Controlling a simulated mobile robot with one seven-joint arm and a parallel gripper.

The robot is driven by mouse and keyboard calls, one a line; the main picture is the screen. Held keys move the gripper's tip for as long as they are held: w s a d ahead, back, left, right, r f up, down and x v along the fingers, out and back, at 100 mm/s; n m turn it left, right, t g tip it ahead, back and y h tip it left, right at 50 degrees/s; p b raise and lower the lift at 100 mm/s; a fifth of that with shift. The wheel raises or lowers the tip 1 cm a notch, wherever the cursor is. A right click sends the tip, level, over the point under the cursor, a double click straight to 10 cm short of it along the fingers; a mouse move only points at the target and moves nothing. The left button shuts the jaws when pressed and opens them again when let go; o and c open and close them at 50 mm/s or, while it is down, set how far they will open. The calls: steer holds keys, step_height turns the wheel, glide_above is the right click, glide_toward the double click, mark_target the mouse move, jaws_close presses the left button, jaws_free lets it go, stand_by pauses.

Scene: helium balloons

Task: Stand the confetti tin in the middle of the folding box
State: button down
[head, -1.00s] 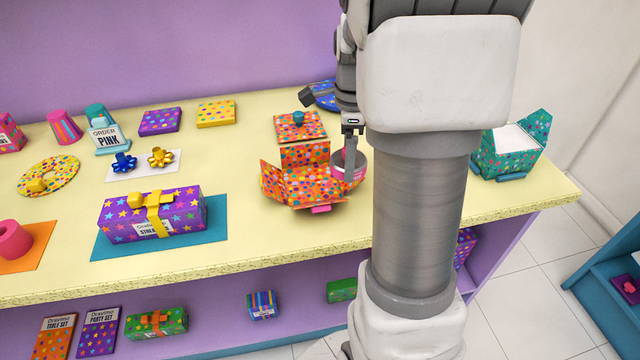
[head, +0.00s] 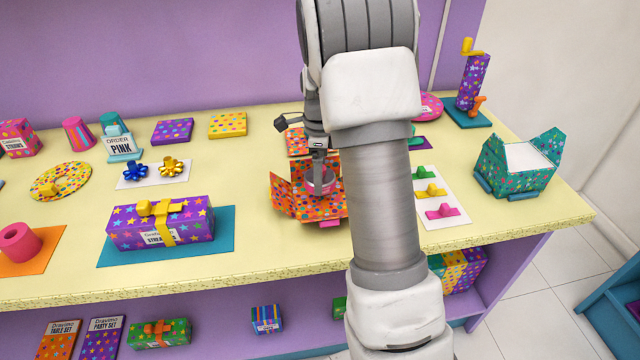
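The tin looks upright. Whether it touches the box floor cannot be told. My gripper (head: 319,172) points down from above, with its finger at the tin's top, and appears shut on it. The far finger is hidden. My arm covers the right side of the box.
A purple starred gift box (head: 190,225) on a teal mat is to the left. A white card (head: 435,212) with coloured clips is to the right, near an open teal box (head: 520,165). The yellow tabletop between gift box and folding box is clear.

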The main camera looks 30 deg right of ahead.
steer(key=shift+f, duration=1.7)
steer(key=shift+f, duration=0.2)
jaws_free()
